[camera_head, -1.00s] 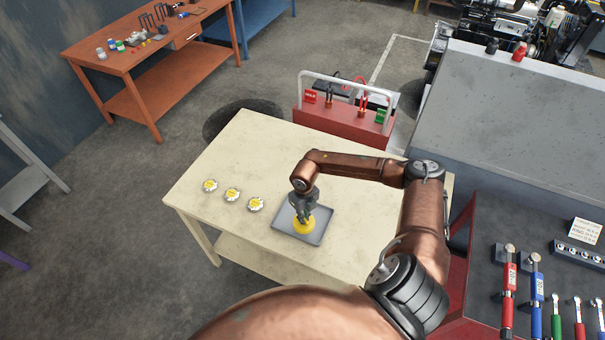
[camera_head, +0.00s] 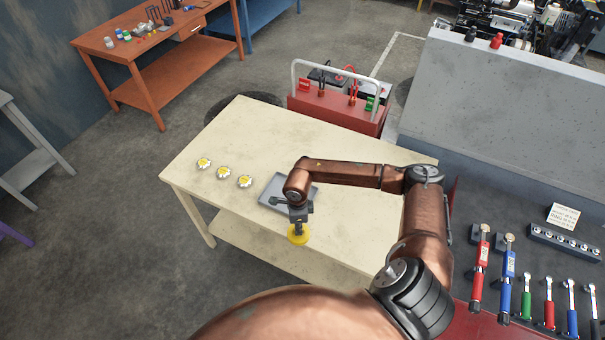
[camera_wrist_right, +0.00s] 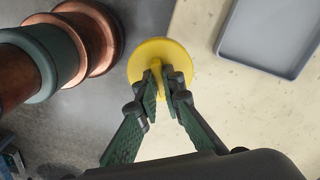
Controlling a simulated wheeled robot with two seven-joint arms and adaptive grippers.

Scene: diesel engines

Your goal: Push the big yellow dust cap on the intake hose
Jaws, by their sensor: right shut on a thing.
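The big yellow dust cap (camera_head: 298,236) is a round yellow disc with a raised grip tab. My right gripper (camera_head: 299,215) is shut on it and holds it by the tab, near the front edge of the cream table. In the right wrist view the cap (camera_wrist_right: 160,62) sits between the fingertips of the gripper (camera_wrist_right: 161,90), with its flat disc beyond them. It appears apart from the grey tray (camera_head: 270,190), which stands behind it and is partly hidden by my arm. My left gripper is not in view. I see no intake hose that I can make out.
Several small yellow-and-silver caps (camera_head: 223,173) lie in a row on the cream table (camera_head: 260,130). A red battery carrier (camera_head: 335,110) stands behind it. A dark tool bench with wrenches (camera_head: 480,262) is at the right. An engine (camera_head: 505,18) shows at the top right.

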